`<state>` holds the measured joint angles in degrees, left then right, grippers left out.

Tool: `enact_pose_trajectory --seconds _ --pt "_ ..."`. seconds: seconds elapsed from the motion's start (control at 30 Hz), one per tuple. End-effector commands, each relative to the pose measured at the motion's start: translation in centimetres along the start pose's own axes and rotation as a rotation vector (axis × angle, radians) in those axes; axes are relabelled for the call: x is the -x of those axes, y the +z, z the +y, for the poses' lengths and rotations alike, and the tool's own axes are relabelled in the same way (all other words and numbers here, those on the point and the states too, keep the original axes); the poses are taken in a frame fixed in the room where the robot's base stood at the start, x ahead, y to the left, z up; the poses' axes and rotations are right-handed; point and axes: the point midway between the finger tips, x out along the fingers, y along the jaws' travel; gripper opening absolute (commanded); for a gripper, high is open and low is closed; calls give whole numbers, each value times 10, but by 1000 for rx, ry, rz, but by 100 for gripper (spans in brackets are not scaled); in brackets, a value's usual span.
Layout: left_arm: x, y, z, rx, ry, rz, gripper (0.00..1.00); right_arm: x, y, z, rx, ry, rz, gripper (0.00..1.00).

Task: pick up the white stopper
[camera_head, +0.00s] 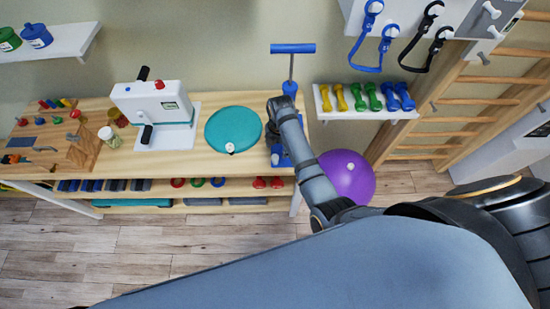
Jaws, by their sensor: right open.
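A small white stopper (230,148) shows at the front edge of the round teal cushion (233,128) on the wooden bench. Another small pale spot shows on top of the purple ball (348,180), and I cannot tell whether it is also a stopper. My right gripper (272,134) is just right of the teal cushion, at the bench's right end. It is small, dark and partly hidden by my wrist; it is open and appears empty. My left gripper is not in view.
A blue-handled pump (292,60) stands close behind my right wrist. A white machine (153,105) and a jar (109,138) stand to the left on the bench (195,165). A shelf of dumbbells (366,112) is on the right wall. Bare bench lies in front of the cushion.

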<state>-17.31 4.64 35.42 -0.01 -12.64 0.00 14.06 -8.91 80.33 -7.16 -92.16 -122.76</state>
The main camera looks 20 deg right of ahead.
Motion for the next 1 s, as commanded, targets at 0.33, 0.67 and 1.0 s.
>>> enact_pose_trajectory --seconds 0.33,0.67,1.0 --pt "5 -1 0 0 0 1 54 -44 0 0 -3 0 1 56" --pt "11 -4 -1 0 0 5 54 -73 3 5 -3 -3 0 56" --pt "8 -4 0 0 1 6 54 -96 2 5 -4 1 0 56"
